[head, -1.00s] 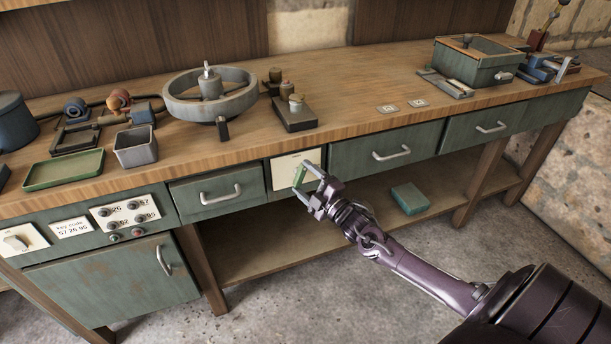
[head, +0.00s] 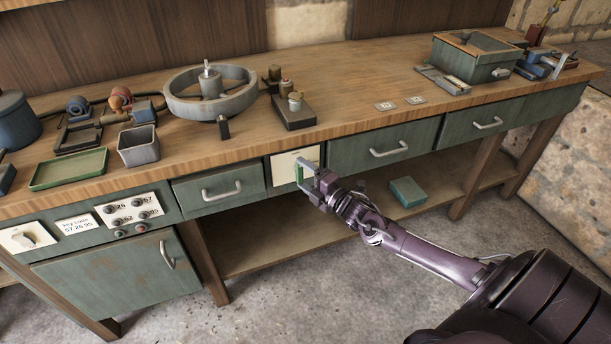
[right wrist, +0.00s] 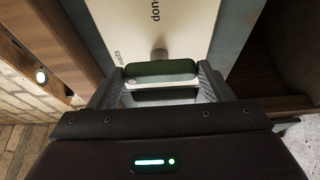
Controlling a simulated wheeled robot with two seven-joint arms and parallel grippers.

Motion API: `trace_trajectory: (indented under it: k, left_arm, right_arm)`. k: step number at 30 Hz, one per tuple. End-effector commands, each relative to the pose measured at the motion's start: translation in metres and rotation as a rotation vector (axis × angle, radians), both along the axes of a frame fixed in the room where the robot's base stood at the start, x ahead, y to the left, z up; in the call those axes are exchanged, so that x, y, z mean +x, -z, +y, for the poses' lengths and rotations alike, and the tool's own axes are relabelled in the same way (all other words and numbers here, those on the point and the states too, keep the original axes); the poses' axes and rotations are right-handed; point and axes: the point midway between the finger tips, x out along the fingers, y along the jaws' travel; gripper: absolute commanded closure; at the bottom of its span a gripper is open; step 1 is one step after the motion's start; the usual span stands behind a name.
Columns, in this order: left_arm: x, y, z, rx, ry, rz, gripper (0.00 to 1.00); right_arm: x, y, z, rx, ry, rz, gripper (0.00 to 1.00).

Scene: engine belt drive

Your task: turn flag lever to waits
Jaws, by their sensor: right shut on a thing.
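The flag lever (right wrist: 160,70) is a dark green bar with rounded ends on a short grey shaft, in front of a white plate (right wrist: 130,25) with partly hidden lettering. In the head view the plate (head: 284,170) sits on the bench front between two drawers, and the lever (head: 299,173) shows as a green strip. My right gripper (head: 308,175) is at the plate, its fingers closed on the lever. In the right wrist view the right gripper (right wrist: 160,88) has one finger at each end of the bar. My left gripper is not in view.
Drawers with handles (head: 222,191) (head: 389,149) flank the plate. The bench top (head: 350,90) above holds a grey wheel (head: 211,93) and a weight block (head: 294,112). A green box (head: 407,192) lies on the lower shelf. The floor in front is free.

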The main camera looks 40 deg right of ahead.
Motion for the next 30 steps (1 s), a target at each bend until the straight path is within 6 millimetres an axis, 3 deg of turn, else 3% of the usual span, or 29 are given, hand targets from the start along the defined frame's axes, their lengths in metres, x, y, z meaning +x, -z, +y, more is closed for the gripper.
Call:
trace_trajectory:
  k: [5, 6, 10, 20, 30]
  left_arm:
    - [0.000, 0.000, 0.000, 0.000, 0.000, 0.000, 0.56]
    - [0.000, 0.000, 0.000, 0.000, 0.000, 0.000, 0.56]
    - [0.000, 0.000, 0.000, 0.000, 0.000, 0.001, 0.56]
    - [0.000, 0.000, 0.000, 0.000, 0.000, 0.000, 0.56]
    - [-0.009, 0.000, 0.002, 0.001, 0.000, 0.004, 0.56]
  right_arm:
    - [-0.001, 0.002, 0.000, -0.004, -0.001, 0.003, 0.50]
    - [-0.001, 0.002, 0.000, -0.004, -0.001, 0.003, 0.22]
    - [0.000, 0.001, 0.000, -0.002, -0.001, 0.002, 0.06]
    - [-0.003, 0.001, 0.000, -0.001, -0.001, 0.001, 0.06]
    - [-0.050, 0.001, -0.007, -0.002, -0.002, 0.005, 0.06]
